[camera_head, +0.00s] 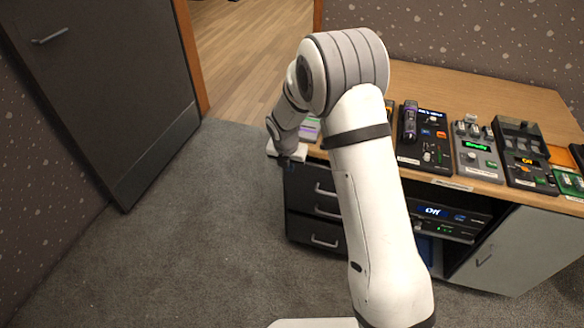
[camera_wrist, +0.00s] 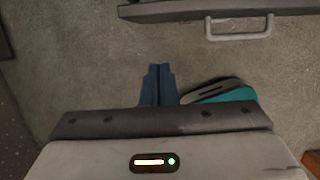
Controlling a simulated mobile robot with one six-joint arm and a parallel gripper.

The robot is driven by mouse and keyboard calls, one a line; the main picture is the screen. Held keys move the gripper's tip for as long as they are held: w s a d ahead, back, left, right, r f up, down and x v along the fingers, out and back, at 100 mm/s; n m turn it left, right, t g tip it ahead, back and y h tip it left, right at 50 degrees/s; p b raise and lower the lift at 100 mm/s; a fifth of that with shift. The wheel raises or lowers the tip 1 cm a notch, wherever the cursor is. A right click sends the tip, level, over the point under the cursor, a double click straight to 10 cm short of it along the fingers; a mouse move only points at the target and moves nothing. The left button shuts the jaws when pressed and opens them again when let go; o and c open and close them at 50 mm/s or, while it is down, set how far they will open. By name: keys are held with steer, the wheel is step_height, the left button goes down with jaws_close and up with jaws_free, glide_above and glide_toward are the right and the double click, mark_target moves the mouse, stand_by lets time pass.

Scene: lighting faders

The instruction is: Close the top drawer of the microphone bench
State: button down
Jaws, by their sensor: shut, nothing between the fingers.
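The microphone bench (camera_head: 440,82) has a wooden top and a stack of dark drawers with pale bar handles at its left end. The top drawer (camera_head: 300,182) shows partly behind my arm; I cannot tell how far it stands out. In the wrist view a dark drawer front (camera_wrist: 165,12) with a bar handle (camera_wrist: 240,32) lies at the top edge; I cannot tell which drawer it is. My gripper (camera_head: 285,162) is by the top left corner of the stack. In the wrist view its blue fingers (camera_wrist: 158,80) are together and empty, apart from the handle, with carpet between.
Several control boxes (camera_head: 424,138) with faders and lit displays stand on the bench top. A lit "Off" unit (camera_head: 437,214) sits in a bay below, beside a grey cabinet door (camera_head: 515,245). A dark door (camera_head: 100,75) stands at left. Carpet (camera_head: 200,225) left of the bench is clear.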

steer(key=s+d+r+m, duration=0.5)
steer(key=s+r+m, duration=0.2)
steer(key=r+m, duration=0.15)
steer(key=s+d+r+m, duration=0.5)
steer(key=s+r+m, duration=0.2)
steer(key=r, duration=0.3)
steer(key=s+d+r+m, duration=0.2)
steer(key=s+m, duration=0.6)
steer(key=s+d+r+m, duration=0.2)
steer(key=s+d+m, duration=0.1)
steer(key=s+m, duration=0.6)
steer(key=shift+s+y, duration=0.15)
steer(key=shift+y, duration=0.25)
